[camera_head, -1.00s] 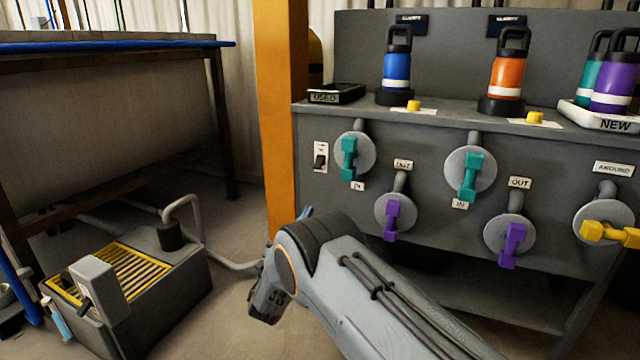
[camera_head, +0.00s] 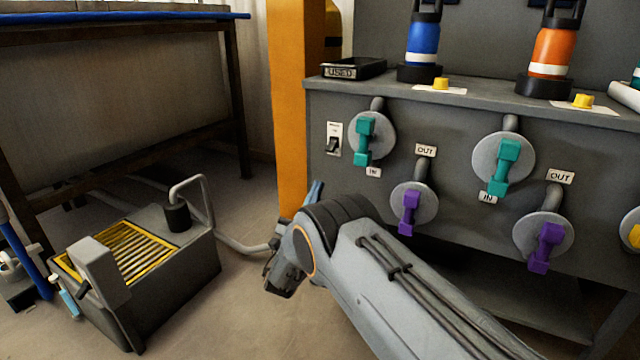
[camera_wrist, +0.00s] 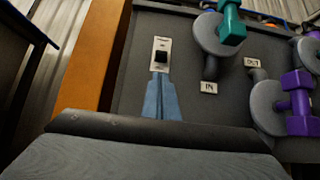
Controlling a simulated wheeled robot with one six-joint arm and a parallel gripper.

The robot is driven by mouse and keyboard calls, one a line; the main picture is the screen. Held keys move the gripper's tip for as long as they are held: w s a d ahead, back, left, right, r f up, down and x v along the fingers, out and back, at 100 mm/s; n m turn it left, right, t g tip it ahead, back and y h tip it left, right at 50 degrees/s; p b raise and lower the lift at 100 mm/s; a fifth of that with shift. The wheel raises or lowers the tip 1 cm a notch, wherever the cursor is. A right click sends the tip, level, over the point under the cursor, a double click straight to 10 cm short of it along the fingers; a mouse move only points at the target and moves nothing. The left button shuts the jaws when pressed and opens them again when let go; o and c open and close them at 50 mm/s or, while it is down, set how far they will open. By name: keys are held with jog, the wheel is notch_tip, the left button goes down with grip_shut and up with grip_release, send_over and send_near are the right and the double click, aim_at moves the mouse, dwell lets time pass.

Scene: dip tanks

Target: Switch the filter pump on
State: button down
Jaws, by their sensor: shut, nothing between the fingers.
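A small switch (camera_head: 333,144) with a black lever on a white plate is mounted at the left end of the grey panel. Its label is too small to read. The switch also shows in the wrist view (camera_wrist: 161,56), just beyond my fingertips. My gripper (camera_head: 317,188) is below and left of the switch in the head view, partly hidden by my arm. In the wrist view my gripper (camera_wrist: 161,78) has its blue-grey fingers together, empty, pointing at the switch. I cannot tell whether the tips touch the plate.
An orange post (camera_head: 291,110) stands just left of the panel. A teal valve handle (camera_head: 364,141) sticks out right of the switch, with a purple one (camera_head: 408,212) lower down. A grey tank box with a yellow grille (camera_head: 135,250) stands on the floor at left, its pipe running toward the panel.

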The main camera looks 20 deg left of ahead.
aim_at(331, 147)
jog(key=shift+h, duration=0.3)
jog(key=b+x, duration=0.2)
jog(key=x, duration=0.6)
jog(key=shift+w+r, duration=0.2)
jog(key=shift+w, duration=0.05)
jog(key=shift+s+r, duration=0.1)
jog(key=shift+s+r+g+p, duration=0.1)
jog(key=shift+g+p, duration=0.6)
jog(key=shift+p, duration=0.1)
